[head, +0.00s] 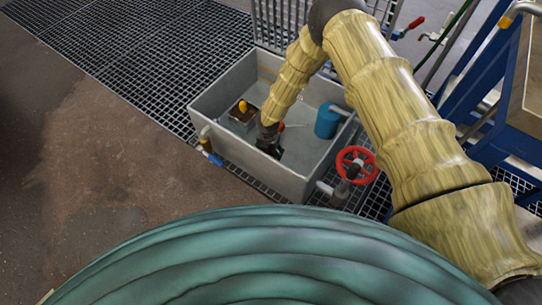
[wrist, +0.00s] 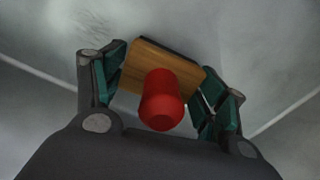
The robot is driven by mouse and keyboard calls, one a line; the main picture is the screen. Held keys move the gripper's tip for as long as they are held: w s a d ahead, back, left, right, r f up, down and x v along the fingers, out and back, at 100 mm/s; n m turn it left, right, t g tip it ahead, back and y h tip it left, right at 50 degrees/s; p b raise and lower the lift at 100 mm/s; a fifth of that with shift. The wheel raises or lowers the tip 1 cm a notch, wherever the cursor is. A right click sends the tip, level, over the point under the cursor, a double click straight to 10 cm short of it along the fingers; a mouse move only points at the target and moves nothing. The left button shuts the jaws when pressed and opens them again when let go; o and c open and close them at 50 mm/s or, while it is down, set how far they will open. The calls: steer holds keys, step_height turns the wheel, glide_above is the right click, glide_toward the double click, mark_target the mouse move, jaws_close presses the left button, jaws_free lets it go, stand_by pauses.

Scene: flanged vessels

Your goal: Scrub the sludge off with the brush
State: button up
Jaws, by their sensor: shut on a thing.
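My gripper (head: 270,148) is low inside a grey open tank (head: 235,151). In the wrist view my gripper (wrist: 170,88) is shut on a brush (wrist: 148,62), a wooden block with a red knob (wrist: 166,100) facing the camera. The brush has a dark edge on its far side; its bristles are mostly hidden. In the head view only a bit of red shows beside the fingers. A faint dark streaky patch (wrist: 92,20) marks the grey surface at upper left of the wrist view; I cannot tell if it is sludge.
A brownish block with a yellow knob (head: 242,106) is in the tank left of my gripper. A blue cylinder (head: 327,122) with a pale handle stands to the right. A red valve wheel (head: 356,165) is outside the tank's near right side. Blue metal framing (head: 485,85) stands at right.

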steer(key=shift+w+a+f+b, duration=0.15)
steer(key=shift+w+a+b, duration=0.45)
steer(key=shift+a, duration=0.2)
steer(key=shift+w+a+b, duration=0.6)
steer(key=shift+w+a, duration=0.2)
steer(key=shift+a, duration=0.35)
steer(key=shift+a, duration=0.1)
steer(key=shift+w+a+b, duration=0.65)
steer(key=shift+a, duration=0.1)
steer(key=shift+a, duration=0.1)
